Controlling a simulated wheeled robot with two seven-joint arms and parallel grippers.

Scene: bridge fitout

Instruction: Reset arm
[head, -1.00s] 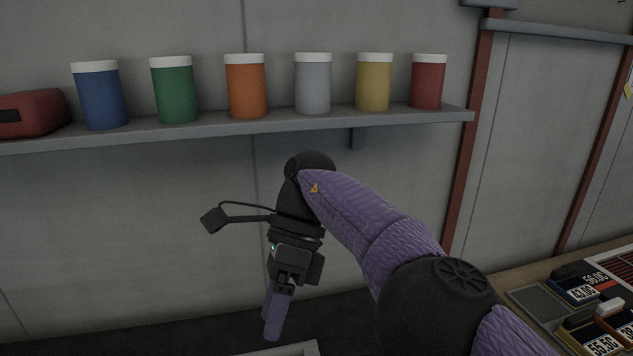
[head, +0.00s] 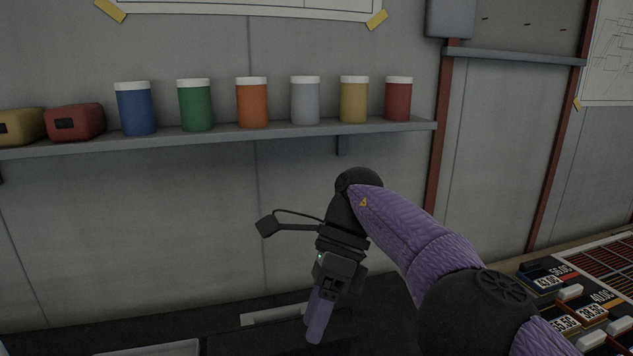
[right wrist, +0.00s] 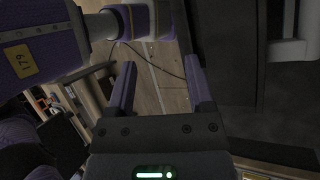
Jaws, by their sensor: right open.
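My right gripper (head: 316,325) hangs from my purple right arm in the lower middle of the head view, its fingers pointing down in front of the wall. In the right wrist view its two purple fingers (right wrist: 161,88) stand apart with nothing between them. Beyond them are a wooden floor and a thin dark cable. My left gripper does not show in the head view.
A wall shelf (head: 240,140) holds several white-lidded jars, including a blue one (head: 137,108) and a red one (head: 398,99), plus a red box (head: 76,122) and a yellow box (head: 20,127). At right, a bench carries trays with number labels (head: 548,283).

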